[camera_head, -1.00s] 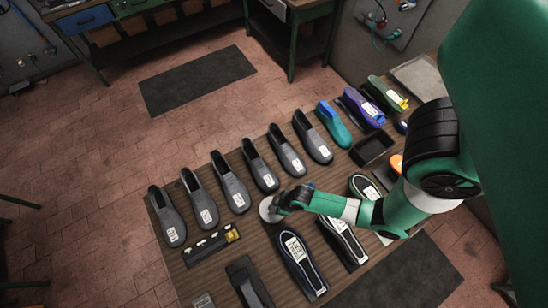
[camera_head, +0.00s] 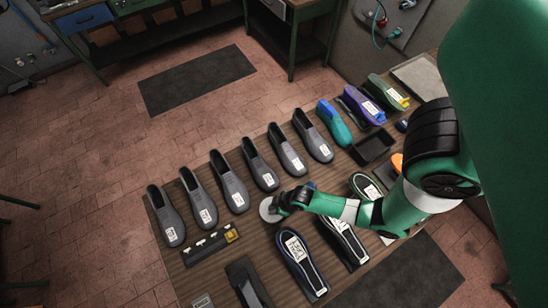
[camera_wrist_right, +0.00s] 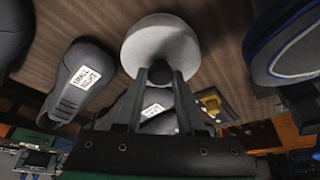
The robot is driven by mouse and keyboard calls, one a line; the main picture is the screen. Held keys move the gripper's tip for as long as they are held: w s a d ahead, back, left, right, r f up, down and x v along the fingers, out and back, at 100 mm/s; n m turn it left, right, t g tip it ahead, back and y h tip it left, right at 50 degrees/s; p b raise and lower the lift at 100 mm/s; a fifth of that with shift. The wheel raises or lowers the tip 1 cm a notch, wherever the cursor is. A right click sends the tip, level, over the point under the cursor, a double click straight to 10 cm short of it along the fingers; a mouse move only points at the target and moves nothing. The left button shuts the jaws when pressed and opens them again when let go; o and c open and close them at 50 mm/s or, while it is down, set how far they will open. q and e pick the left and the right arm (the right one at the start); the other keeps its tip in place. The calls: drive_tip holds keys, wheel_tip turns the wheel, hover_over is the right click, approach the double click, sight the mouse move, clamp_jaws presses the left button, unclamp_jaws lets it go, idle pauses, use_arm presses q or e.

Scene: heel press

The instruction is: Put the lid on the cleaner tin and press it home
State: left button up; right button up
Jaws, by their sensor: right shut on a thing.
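A pale grey round lid (camera_head: 268,209) shows at my right gripper (camera_head: 283,203), over the wooden table. In the right wrist view the lid (camera_wrist_right: 160,42) is a broad disc with a dark round knob (camera_wrist_right: 165,76). My right gripper (camera_wrist_right: 163,82) is shut on that knob, with a finger on each side. I cannot make out the cleaner tin; it may be hidden under the lid or the gripper. I cannot tell whether the lid touches anything below. My left gripper is not in view.
A row of grey shoe shapes (camera_head: 232,185) stands behind the lid. A dark rack with a yellow block (camera_head: 232,235) is to its left. A blue-rimmed sole (camera_head: 301,264) lies in front. An empty dark tray (camera_head: 372,147) is farther right.

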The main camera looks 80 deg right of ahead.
drive_tip(key=shift+f, duration=0.1)
idle(0.7)
drive_tip(key=o, duration=1)
drive_tip(key=shift+o, duration=0.4)
drive_tip(key=o, duration=0.4)
